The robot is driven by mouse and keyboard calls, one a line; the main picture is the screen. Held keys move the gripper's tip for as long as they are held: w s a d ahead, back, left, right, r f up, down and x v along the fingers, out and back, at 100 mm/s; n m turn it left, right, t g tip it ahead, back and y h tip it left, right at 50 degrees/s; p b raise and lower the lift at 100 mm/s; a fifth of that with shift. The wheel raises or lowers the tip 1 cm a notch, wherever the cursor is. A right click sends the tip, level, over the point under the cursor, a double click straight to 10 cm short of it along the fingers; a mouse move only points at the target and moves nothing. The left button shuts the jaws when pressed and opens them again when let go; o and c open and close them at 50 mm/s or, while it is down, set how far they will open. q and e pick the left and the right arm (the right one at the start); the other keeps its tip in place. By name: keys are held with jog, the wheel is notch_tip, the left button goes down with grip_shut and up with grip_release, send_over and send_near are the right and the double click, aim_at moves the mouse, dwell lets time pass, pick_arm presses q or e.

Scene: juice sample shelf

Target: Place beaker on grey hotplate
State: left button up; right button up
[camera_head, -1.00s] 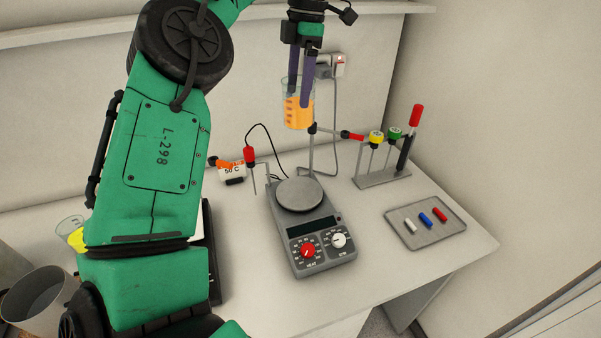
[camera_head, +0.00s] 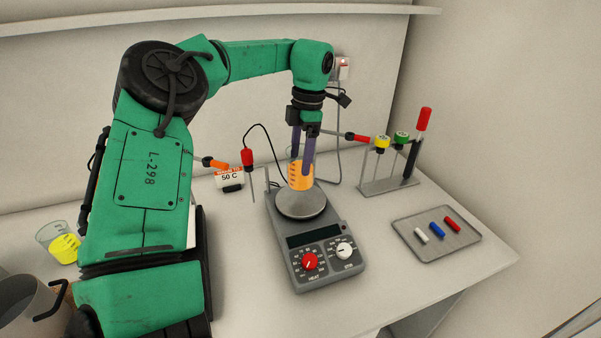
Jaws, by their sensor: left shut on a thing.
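A glass beaker of orange liquid (camera_head: 300,178) is held upright between the two purple fingers of my left gripper (camera_head: 303,160). The gripper points down and is shut on the beaker. The grey hotplate (camera_head: 312,243) stands on the bench, with a round metal plate (camera_head: 300,206) at its back end and a red and a white knob at its front. The beaker is right over the round plate, toward its back. I cannot tell whether its base touches the plate. My right gripper is not in view.
A rack (camera_head: 388,184) with yellow, green and red-topped tools stands right of the hotplate. A tray (camera_head: 432,246) with three small bars lies in front of it. A 50 C label (camera_head: 230,178) and a red-capped probe (camera_head: 248,160) are on the left. A beaker of yellow liquid (camera_head: 62,246) is at far left.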

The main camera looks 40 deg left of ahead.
pick_arm(q)
notch_tip(320, 180, down, 5)
jog(key=shift+r+p, duration=0.1)
jog(key=shift+p, duration=0.35)
jog(key=o, duration=1.4)
jog(key=shift+f, duration=0.2)
jog(key=shift+o, duration=0.2)
jog(key=shift+r, duration=0.2)
jog(key=shift+w+r, duration=0.1)
jog(key=shift+r, duration=0.05)
notch_tip(320, 180, up, 11)
jog(key=w+b, duration=0.1)
jog(key=shift+d+r, duration=0.2)
jog(key=shift+d, duration=0.1)
